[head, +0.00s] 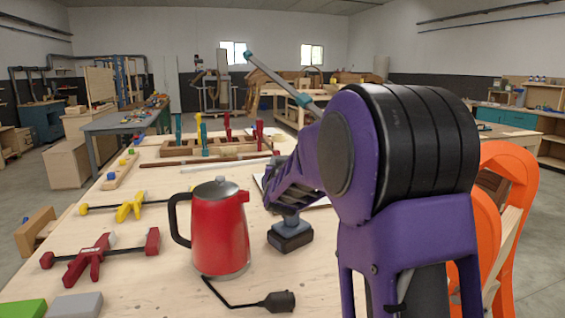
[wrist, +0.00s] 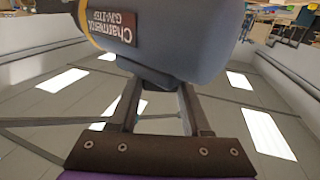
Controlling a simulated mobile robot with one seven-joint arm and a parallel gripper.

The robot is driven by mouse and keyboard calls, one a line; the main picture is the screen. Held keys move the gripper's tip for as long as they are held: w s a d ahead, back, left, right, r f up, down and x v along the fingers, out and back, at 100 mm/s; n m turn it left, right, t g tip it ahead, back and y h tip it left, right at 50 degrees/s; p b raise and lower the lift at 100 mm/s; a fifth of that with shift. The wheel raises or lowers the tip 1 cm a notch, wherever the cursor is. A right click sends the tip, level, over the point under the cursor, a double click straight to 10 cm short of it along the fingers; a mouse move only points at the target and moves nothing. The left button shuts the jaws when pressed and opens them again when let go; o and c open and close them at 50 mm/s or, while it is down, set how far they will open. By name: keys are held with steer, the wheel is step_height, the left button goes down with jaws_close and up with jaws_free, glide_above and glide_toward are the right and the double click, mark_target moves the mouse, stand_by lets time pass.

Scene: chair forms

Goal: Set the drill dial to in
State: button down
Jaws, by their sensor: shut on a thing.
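The drill (head: 290,235) stands on its dark battery base on the wooden workbench, right of the red kettle; my purple arm hides its upper part in the head view. In the wrist view the grey-blue drill body (wrist: 185,40) fills the top, with a brown label and a yellow band at its left. My gripper (wrist: 157,82) has its two fingers apart, their tips against the drill body and partly hidden behind it. It is shut on the drill. The dial cannot be made out, so I cannot tell whether the fingers are on it or how it is set.
Red (head: 90,260) and yellow (head: 130,207) clamps lie further left. A wooden tool rack (head: 208,146) is behind. An orange chair form (head: 510,200) stands at right.

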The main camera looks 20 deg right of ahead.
steer(key=shift+c, duration=1.8)
jaws_free()
